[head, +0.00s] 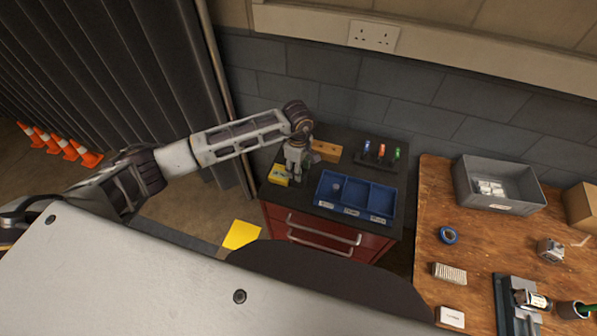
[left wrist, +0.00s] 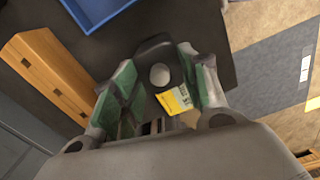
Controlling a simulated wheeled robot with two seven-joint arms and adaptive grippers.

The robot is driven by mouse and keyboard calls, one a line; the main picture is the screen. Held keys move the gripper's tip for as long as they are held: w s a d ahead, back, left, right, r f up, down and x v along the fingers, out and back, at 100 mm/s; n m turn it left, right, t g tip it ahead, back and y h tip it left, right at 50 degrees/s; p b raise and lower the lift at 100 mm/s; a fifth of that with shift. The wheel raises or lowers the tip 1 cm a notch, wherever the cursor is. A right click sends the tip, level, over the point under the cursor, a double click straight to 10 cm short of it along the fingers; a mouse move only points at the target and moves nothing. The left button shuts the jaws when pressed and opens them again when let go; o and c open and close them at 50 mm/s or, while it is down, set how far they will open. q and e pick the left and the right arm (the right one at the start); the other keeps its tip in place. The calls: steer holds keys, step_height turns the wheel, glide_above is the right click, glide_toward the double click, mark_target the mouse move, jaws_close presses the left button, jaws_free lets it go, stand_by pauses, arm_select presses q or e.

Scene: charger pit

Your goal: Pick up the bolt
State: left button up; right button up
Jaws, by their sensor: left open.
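My left gripper (head: 296,178) points down over the dark top of the red cabinet, left of the blue tray. In the left wrist view its green-padded fingers (left wrist: 162,88) stand apart. A small pale round thing (left wrist: 160,75) shows between them on the dark top; it may be the bolt's head, but I cannot tell for sure. No gripper contact with it is visible. A yellow packet (left wrist: 175,100) lies beside it and also shows left of the gripper in the head view (head: 280,174). A small grey piece (head: 336,187) is in the tray's left compartment.
The blue tray (head: 356,211) has several compartments. A wooden block (head: 326,151) lies behind the gripper, also in the left wrist view (left wrist: 48,70). Coloured-handled tools (head: 381,152) stand at the back. A wooden bench (head: 429,240) with a grey bin (head: 524,206) is at the right.

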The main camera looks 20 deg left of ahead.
arm_select(q)
jaws_close()
steer(key=shift+r, duration=0.15)
step_height(320, 180, up, 8)
steer(key=shift+r+b, duration=0.25)
steer(key=shift+b, duration=0.7)
steer(key=shift+r, duration=0.65)
steer(key=shift+s, duration=0.1)
